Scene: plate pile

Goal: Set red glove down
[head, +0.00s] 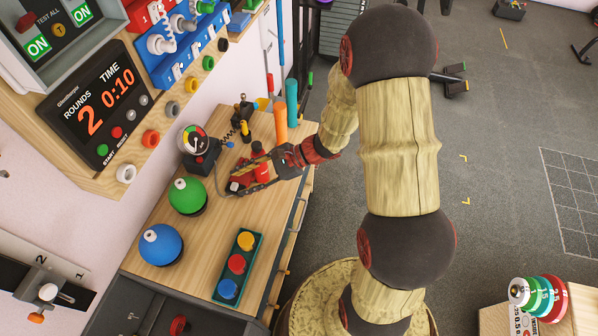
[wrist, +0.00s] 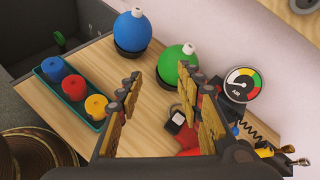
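The red glove (head: 261,173) is a small red shape low over the wooden bench top, beside my gripper's fingers. In the wrist view the red glove (wrist: 188,138) shows partly behind the right finger, with a dark and pale part at its end. I cannot tell whether it touches the bench or the finger. My gripper (head: 240,186) reaches in from the right, low over the bench. In the wrist view my gripper (wrist: 158,82) has its fingers wide apart, with bare wood showing between them.
A green ball (head: 187,195) and a blue ball (head: 161,244) stand on the bench. A tray (head: 220,290) holds yellow, red and blue pieces. An air gauge (head: 195,140) stands behind my gripper. Orange and blue cylinders stand toward the far end. Bare wood lies between balls and tray.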

